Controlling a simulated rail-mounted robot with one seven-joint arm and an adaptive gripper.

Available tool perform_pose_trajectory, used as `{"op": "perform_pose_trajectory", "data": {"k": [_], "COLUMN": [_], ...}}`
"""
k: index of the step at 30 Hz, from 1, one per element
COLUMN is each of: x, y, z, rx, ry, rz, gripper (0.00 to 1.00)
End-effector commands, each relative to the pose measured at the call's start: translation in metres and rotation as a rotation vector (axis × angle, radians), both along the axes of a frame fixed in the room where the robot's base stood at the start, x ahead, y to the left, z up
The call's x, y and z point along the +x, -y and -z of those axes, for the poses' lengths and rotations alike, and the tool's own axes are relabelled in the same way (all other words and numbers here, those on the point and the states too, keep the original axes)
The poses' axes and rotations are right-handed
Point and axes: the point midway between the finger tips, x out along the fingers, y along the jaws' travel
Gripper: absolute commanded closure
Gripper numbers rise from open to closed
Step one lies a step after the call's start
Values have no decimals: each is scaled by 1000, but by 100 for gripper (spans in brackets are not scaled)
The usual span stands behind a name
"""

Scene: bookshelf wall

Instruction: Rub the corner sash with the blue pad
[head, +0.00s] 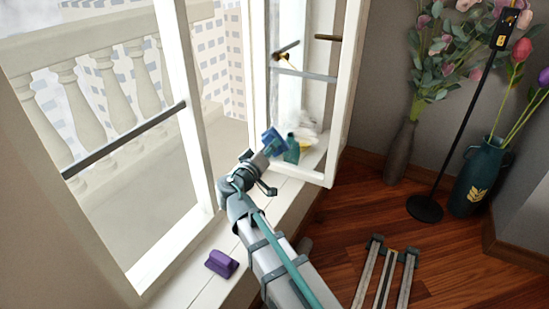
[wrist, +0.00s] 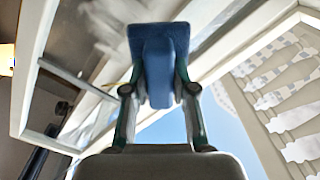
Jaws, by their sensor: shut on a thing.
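My gripper (head: 262,155) is shut on the blue pad (head: 273,141) above the window sill. In the wrist view my gripper's fingers (wrist: 159,90) clasp the narrow grip of the blue pad (wrist: 158,38) from both sides. The sash nearest the room corner, which I take as the corner sash (head: 345,95), is a white frame with glass and grey bars, standing open to the right. The pad is near its lower left part; I cannot tell whether they touch. A pale cloudy patch (head: 304,127) shows low at this sash, and pale smears show in the wrist view.
A teal bottle (head: 291,149) stands close beside the blue pad. A purple pad (head: 221,263) lies on the sill (head: 190,283). Vases of flowers (head: 400,150) (head: 473,180) and a black stand (head: 425,208) are at right.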

Motion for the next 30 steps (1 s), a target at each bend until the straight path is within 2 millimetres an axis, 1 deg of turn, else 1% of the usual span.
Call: {"op": "perform_pose_trajectory", "data": {"k": [5, 18, 24, 30], "x": [10, 46, 53, 53], "y": [4, 18, 22, 22], "z": [-1, -1, 0, 0], "rx": [0, 1, 1, 1], "ry": [0, -1, -1, -1], "rz": [3, 3, 3, 3], "gripper": [100, 100, 100, 100]}}
